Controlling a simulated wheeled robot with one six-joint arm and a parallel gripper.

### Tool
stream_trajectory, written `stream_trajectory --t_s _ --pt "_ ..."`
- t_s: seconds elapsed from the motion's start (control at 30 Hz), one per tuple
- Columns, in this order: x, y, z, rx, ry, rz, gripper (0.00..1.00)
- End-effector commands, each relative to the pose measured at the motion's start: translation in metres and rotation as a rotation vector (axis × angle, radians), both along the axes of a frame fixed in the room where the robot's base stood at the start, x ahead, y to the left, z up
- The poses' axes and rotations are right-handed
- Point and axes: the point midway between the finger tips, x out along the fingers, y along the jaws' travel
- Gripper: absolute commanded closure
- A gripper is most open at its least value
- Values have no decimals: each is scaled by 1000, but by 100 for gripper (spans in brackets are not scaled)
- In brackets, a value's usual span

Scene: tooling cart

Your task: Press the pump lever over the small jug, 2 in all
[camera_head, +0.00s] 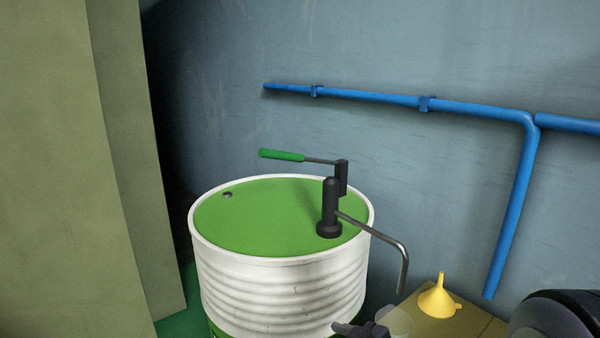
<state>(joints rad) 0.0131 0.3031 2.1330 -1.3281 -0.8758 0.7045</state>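The pump (330,208) is a black upright body on the green drum lid. Its lever (282,155) has a green grip, points left and sits raised, about level. A thin grey spout (390,240) bends down at the right. Below the spout, a pale translucent vessel, seemingly the small jug (395,321), is cut by the bottom edge; its contents cannot be made out. A dark shape beside it, seemingly my gripper (352,328), is partly cut off, well below and apart from the lever. Whether its fingers are open cannot be told.
The white ribbed drum (280,285) stands in the middle. A yellow funnel (437,298) sits on a brown surface (470,322) at right. A blue pipe (380,98) runs along the wall. A beige-green panel (70,170) fills the left. Space above the lever is clear.

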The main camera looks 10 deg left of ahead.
Motion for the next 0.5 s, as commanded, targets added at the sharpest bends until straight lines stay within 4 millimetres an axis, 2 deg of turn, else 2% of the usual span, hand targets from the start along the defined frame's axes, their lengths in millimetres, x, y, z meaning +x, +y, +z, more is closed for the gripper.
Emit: stream_trajectory --t_s 0.03,0.5 --pt "4 1 25 13 -1 -8 49" --pt "44 8 161 169 10 -93 88"
